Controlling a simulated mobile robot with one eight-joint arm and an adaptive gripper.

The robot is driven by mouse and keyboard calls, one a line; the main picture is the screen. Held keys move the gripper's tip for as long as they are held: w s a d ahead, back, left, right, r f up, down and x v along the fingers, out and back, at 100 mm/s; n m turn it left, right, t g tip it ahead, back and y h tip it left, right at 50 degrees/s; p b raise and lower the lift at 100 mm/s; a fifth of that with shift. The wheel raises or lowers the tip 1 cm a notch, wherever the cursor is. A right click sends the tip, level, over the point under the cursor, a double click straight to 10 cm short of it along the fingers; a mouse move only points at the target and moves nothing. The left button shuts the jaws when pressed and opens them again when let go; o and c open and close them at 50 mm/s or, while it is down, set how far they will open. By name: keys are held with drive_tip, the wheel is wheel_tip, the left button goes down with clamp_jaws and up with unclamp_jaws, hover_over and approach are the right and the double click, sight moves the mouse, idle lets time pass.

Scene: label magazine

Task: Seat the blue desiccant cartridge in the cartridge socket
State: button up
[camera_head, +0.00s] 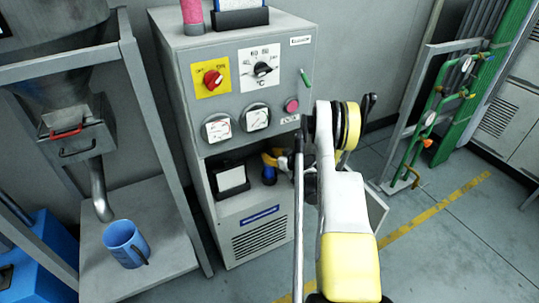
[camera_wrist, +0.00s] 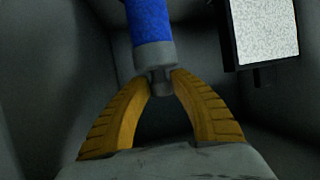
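The blue desiccant cartridge (camera_wrist: 150,25) has a grey end collar with a small grey knob. In the wrist view my gripper (camera_wrist: 161,82) has its two yellow ribbed fingers closed in on that knob from both sides, with the cartridge extending away beyond the fingertips. In the head view my gripper (camera_head: 270,158) is inside the open recess of the grey cabinet (camera_head: 300,70), and the blue cartridge (camera_head: 269,172) shows just below it. The cartridge's far end is out of the wrist frame. I cannot make out the cartridge socket in either view.
A dark box with a white face (camera_head: 231,178) stands left of the cartridge in the recess; it also shows in the wrist view (camera_wrist: 265,30). The recess walls are close. A pink cylinder (camera_head: 192,10) stands on the cabinet top. A blue mug (camera_head: 124,244) stands at left.

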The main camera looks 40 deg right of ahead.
drive_tip(key=shift+o, duration=0.7)
